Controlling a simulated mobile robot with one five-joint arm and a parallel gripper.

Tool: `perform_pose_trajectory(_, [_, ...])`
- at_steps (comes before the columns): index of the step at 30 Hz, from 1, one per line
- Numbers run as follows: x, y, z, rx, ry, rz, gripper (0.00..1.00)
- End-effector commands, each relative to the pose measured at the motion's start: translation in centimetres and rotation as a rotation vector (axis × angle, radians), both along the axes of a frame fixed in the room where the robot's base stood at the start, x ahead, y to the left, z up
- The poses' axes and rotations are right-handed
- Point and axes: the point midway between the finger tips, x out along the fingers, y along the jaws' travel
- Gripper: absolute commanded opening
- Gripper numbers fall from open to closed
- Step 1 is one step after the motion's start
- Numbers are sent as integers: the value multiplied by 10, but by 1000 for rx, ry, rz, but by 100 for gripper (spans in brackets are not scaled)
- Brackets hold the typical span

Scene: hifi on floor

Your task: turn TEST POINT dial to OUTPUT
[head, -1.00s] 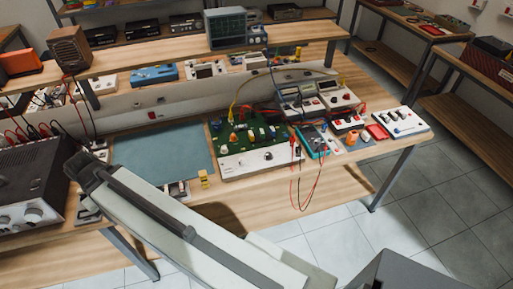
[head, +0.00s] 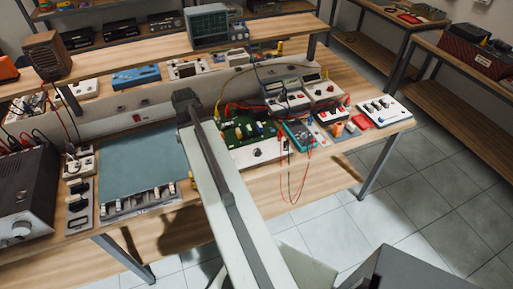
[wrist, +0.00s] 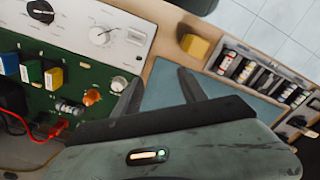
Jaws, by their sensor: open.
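A green circuit board (head: 238,130) with a white front panel (head: 272,150) stands on the bench. In the wrist view the panel (wrist: 128,15) carries a black pointer knob (wrist: 40,11) and a white dial (wrist: 100,35). Their lettering is too small to read, so I cannot tell which is TEST POINT or where it points. The black knob shows in the head view (head: 257,153); my arm hides the panel's left part. My gripper (wrist: 160,78) is open and empty, over the gap between board and mat, apart from both knobs. It shows in the head view (head: 187,103).
A blue-grey mat (head: 140,165) lies left of the board. A yellow block (wrist: 194,46) sits near the panel's end, beside a rack of small parts (wrist: 265,75). Meters (head: 285,98) with cables and a teal multimeter (head: 298,133) stand right of the board. A dark power supply (head: 25,180) is far left.

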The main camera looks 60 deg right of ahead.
Motion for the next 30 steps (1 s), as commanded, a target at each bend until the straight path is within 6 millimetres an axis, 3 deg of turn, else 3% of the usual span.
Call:
perform_pose_trajectory(1, [-25,-45,3,0,0,-21,49])
perform_pose_trajectory(3, [-61,-93,4,0,0,-23,49])
perform_pose_trajectory(6, [-108,-143,6,1,0,-24,49])
perform_pose_trajectory(9, [-140,-170,7,1,0,-22,49])
perform_pose_trajectory(13, [-157,-183,7,0,0,-17,49])
perform_pose_trajectory(20, [-157,-182,-2,0,0,-15,49])
perform_pose_trajectory(30, [-156,-182,-59,0,0,-15,49])
